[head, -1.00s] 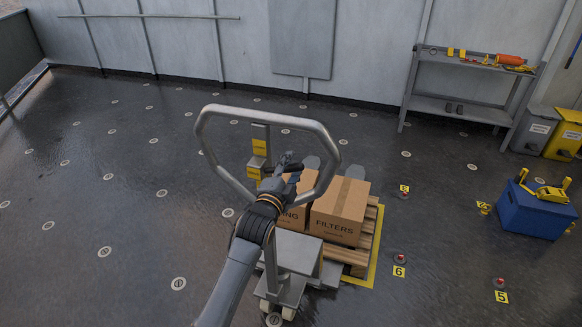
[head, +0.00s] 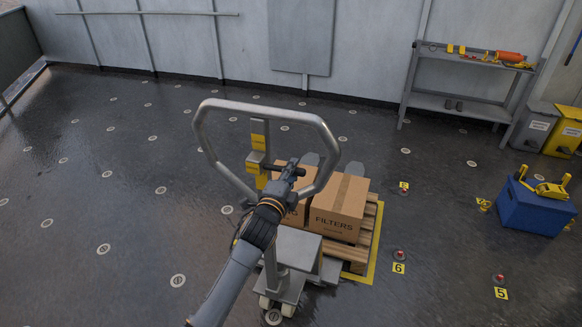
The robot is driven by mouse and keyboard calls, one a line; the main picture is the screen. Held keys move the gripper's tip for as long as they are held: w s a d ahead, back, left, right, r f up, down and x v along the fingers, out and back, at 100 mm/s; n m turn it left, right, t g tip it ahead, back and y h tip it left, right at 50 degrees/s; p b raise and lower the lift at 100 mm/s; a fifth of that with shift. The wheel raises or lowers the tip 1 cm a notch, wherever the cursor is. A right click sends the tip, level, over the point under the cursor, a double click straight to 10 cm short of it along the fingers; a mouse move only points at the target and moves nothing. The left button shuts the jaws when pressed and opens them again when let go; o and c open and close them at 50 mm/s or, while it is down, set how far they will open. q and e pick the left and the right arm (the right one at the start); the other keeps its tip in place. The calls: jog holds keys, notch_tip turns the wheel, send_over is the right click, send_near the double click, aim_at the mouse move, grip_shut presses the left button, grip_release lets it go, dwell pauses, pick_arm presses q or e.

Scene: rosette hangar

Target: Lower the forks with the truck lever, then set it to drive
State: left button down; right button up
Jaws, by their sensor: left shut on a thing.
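The pallet truck's grey loop handle (head: 325,130) stands upright in the middle of the head view. Inside the loop is a post with yellow labels (head: 257,142), and a short black truck lever (head: 271,167) sticks out to its right. My left gripper (head: 291,169) is shut on the outer end of the lever, inside the loop; its fingers partly hide it. My right gripper is out of view.
Cartons, one marked FILTERS (head: 338,207), sit on a wooden pallet (head: 353,254) within a yellow floor outline (head: 372,262). Numbered floor markers, a blue crate (head: 535,212), a bench (head: 455,106) and bins (head: 534,126) stand right. The wet floor at left is clear.

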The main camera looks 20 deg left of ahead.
pick_arm(q)
jog(key=shift+f+m, duration=0.35)
jog(key=shift+m, duration=0.05)
jog(key=c, duration=1.2)
grip_release()
jog(key=s, duration=1.2)
jog(key=shift+a, duration=0.2)
